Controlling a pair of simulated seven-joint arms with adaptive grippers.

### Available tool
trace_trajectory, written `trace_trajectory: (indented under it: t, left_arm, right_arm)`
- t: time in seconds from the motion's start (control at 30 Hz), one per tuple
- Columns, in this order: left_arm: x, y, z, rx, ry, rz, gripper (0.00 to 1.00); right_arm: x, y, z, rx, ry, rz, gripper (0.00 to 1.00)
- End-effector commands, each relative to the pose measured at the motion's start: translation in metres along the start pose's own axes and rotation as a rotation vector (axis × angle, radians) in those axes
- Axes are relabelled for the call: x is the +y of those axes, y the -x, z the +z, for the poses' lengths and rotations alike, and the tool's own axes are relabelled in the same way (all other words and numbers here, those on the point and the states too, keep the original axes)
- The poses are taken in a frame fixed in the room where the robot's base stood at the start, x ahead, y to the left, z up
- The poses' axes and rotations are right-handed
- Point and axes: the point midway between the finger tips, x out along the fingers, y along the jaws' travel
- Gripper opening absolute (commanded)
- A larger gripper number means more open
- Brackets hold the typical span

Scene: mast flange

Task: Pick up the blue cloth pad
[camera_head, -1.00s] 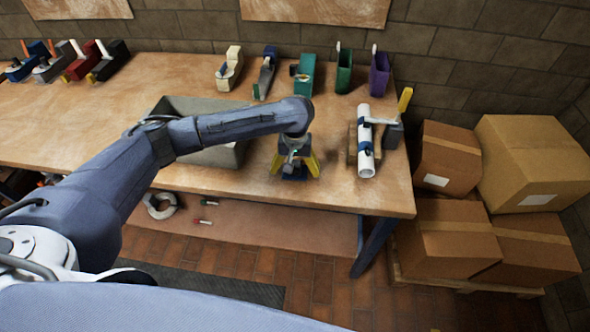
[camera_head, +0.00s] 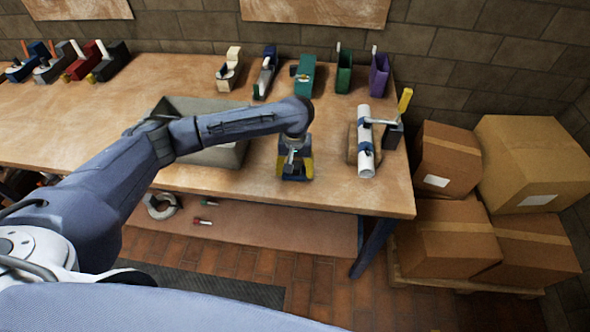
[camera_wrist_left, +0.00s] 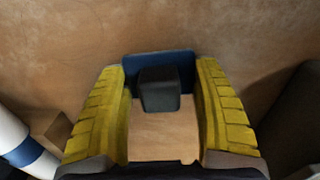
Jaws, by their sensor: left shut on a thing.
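The blue cloth pad (camera_head: 293,178) is on the wooden bench near its front edge, mostly hidden by my left gripper (camera_head: 295,170). My left gripper (camera_wrist_left: 163,105) is shut on the pad, one finger at each side. The pad appears still at bench level; I cannot tell a gap beneath it. My right gripper is not in view.
A grey tray (camera_head: 240,152) lies left of the gripper. A white tube with blue bands (camera_head: 365,150) lies in a holder to the right. Several tape dispensers and coloured holders line the back of the bench (camera_head: 330,195). Cardboard boxes (camera_head: 535,165) stand beyond its right end.

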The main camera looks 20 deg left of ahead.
Motion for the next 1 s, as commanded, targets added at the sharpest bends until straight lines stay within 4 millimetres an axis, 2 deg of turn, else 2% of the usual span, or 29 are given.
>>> trace_trajectory:
  t: [0.27, 0.37, 0.7, 1.0]
  left_arm:
    - [0.000, 0.019, -0.001, 0.003, -0.001, 0.000, 0.39]
    - [0.000, 0.036, -0.002, 0.005, -0.001, 0.001, 0.39]
    - [0.000, 0.111, -0.002, 0.005, -0.002, 0.000, 0.39]
    - [0.000, 0.163, -0.001, 0.003, -0.001, 0.000, 0.39]
  right_arm:
    - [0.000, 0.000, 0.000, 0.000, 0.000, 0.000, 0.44]
    - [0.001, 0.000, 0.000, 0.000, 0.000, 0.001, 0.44]
    - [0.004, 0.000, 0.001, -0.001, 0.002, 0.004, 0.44]
    - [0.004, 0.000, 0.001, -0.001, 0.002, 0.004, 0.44]
